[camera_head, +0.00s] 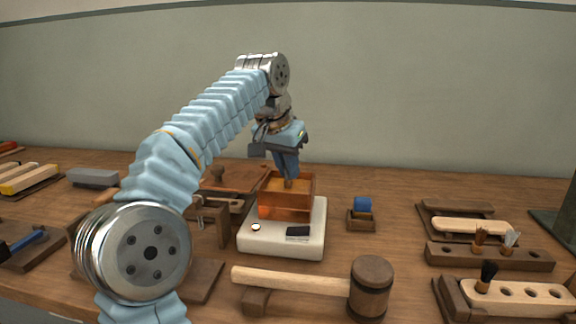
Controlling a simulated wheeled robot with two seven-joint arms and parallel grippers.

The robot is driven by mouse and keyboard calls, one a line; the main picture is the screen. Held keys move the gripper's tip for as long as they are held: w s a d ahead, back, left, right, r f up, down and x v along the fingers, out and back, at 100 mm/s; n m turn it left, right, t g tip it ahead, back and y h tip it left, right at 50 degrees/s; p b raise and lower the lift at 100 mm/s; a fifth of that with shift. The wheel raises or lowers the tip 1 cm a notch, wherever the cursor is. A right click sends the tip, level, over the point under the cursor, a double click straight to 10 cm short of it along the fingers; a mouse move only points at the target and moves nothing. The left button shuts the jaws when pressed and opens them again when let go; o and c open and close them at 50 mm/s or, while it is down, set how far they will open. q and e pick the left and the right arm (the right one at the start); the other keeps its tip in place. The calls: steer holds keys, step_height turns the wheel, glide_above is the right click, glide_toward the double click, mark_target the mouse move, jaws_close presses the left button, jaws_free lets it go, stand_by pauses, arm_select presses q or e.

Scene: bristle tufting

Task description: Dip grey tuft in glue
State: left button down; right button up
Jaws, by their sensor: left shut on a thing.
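My left gripper (288,180) points down into the open top of the amber glue pot (286,207). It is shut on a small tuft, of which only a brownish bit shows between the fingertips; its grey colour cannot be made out. The tuft's lower end is hidden by the pot's front wall, so I cannot tell whether it touches glue. The pot stands on a white warmer (268,242) with a knob and a dark panel. My right gripper is not in view.
A wooden mallet (370,288) lies in front of the warmer. At right, a dark rack (446,254) holds a brown tuft (480,237) and a pale tuft (513,239). A pale drilled block (547,298) has a black tuft (488,273). A blue spool (362,206) stands right of the pot.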

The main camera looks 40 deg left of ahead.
arm_select(q)
step_height(320, 180, up, 3)
steer(key=p, duration=0.3)
steer(key=shift+r+p, duration=0.7)
steer(key=shift+r, duration=1.55)
